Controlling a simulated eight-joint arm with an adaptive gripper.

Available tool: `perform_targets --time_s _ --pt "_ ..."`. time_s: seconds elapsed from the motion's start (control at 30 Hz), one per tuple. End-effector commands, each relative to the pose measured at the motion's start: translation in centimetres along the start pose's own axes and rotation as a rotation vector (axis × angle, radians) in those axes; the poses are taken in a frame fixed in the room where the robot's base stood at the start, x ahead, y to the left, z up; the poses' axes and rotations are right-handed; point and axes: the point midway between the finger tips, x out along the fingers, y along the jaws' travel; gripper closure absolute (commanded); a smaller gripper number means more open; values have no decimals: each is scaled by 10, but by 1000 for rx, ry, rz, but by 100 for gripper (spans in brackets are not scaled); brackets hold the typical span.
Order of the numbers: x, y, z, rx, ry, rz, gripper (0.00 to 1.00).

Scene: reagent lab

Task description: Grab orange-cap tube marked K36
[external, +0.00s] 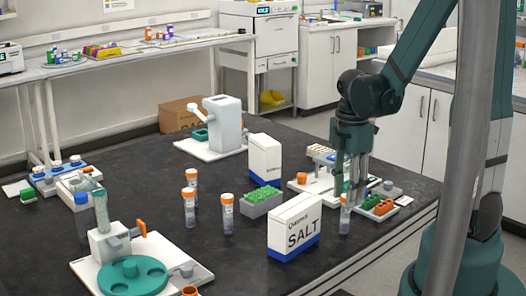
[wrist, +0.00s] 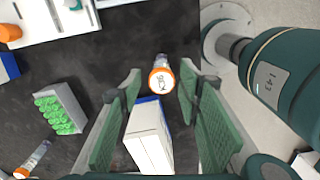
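An orange-cap tube (external: 345,216) stands upright on the dark bench beneath my gripper (external: 350,190). In the wrist view, its orange rim and white cap top (wrist: 161,79) lie between my fingertips (wrist: 160,85). The cap carries dark marks too small and rotated to read surely as K36. My fingers are open, with visible gaps on both sides of the cap. Other orange-cap tubes stand to the left: one at the back (external: 191,178), one in front of it (external: 188,208), and one nearer the rack (external: 227,214). Their markings are not readable.
A SALT box (external: 295,228) stands left of the tube, close to my fingers in the wrist view (wrist: 148,135). A rack of green caps (external: 261,201) and another white box (external: 264,158) stand further left. Small equipment (external: 381,207) sits right of my gripper, near the bench edge.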

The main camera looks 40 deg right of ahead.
Motion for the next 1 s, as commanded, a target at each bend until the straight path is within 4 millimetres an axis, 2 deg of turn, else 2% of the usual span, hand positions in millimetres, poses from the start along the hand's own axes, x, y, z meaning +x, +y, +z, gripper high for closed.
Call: perform_targets --time_s 0.53,1.0 --pt "6 0 0 0 0 0 65" --pt "45 -2 0 0 0 0 65"
